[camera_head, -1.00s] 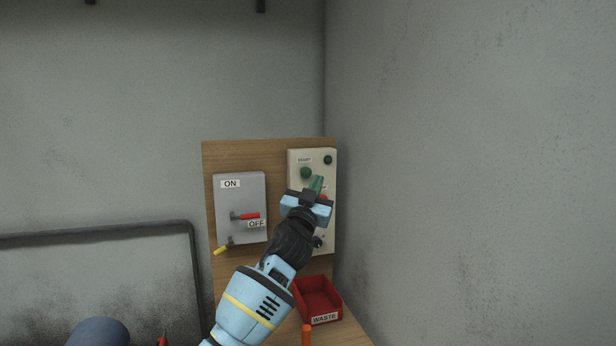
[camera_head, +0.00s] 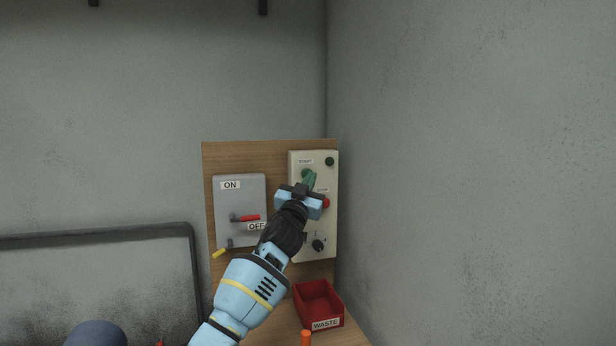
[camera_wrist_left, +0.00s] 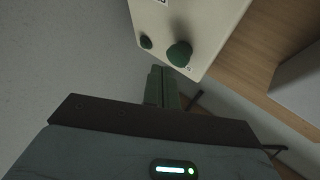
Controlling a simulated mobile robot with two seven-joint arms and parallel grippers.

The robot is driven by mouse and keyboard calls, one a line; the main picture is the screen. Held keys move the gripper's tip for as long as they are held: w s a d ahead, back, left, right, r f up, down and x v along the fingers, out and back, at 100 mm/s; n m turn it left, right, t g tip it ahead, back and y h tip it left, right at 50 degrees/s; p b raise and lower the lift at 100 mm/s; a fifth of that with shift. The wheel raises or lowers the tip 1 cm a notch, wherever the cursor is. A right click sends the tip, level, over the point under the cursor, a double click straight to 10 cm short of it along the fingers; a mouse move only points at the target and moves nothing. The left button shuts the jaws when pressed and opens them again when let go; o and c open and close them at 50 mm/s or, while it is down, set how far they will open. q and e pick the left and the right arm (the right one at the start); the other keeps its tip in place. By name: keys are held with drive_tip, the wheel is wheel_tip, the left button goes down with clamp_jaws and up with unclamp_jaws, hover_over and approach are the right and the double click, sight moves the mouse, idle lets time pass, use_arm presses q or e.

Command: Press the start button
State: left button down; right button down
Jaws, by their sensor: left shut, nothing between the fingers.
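The green start button (camera_head: 305,172) is on the cream control panel (camera_head: 328,240), under the START label. It also shows in the wrist view (camera_wrist_left: 179,53), just beyond the fingertips. My left gripper (camera_head: 310,178) is shut and empty, its green fingers pointing up at the panel. In the head view the fingertips overlap the lower right edge of the button. In the wrist view the fingers (camera_wrist_left: 161,74) appear slightly left of and below the button, with a gap in the picture. Contact cannot be told. My right gripper is not in view.
A red stop button (camera_head: 325,202) and a black knob (camera_head: 319,245) sit lower on the panel; a dark green round part (camera_head: 329,161) is at upper right. A grey switch box (camera_head: 225,203) with a red handle is to the left. A red WASTE bin (camera_head: 338,304) stands below.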

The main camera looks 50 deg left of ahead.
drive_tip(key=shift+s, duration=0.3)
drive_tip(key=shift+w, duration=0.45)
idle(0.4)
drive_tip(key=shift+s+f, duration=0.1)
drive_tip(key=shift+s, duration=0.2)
use_arm(q)
drive_tip(key=shift+w+a, duration=0.1)
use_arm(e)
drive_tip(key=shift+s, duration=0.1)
use_arm(q)
drive_tip(key=shift+w+a, duration=0.1)
drive_tip(key=shift+a, duration=0.2)
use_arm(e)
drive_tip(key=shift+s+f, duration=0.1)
use_arm(q)
drive_tip(key=shift+a, duration=0.1)
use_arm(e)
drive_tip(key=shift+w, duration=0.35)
